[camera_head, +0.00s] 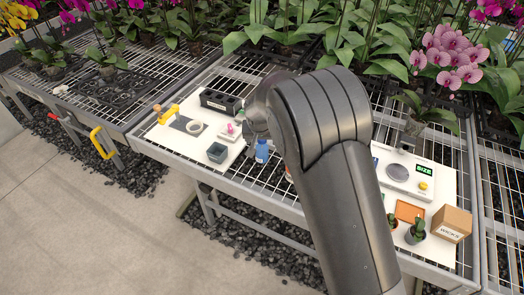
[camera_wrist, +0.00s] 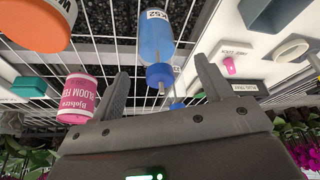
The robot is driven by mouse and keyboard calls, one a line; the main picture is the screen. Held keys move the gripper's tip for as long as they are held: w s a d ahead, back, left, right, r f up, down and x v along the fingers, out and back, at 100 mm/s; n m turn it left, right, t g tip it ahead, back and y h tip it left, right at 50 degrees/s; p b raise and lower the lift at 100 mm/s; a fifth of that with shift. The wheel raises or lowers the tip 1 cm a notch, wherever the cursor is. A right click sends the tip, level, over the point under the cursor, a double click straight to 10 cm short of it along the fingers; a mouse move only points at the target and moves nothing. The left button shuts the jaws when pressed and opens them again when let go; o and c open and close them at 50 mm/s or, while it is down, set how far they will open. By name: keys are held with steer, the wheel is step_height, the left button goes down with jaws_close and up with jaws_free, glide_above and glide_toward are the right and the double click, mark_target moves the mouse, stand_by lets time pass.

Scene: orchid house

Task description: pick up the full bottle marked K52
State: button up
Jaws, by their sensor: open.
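A blue bottle (camera_wrist: 156,38) with a darker blue cap hangs upside down in the wrist view, which is itself inverted. A small label near its top edge appears to read K52. How full it is I cannot tell. In the head view a blue bottle (camera_head: 262,152) stands on the bench just left of my arm. My gripper (camera_wrist: 163,78) is open and empty, its two fingers spread on either side of the bottle's cap in the picture. No contact with the bottle shows.
A scale (camera_head: 398,174) and a cardboard box (camera_head: 452,223) are to the right.

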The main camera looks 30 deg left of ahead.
steer(key=shift+x, duration=2.7)
steer(key=shift+w, duration=0.2)
steer(key=shift+r, duration=0.1)
steer(key=c, duration=1.1)
steer(key=shift+c, duration=0.3)
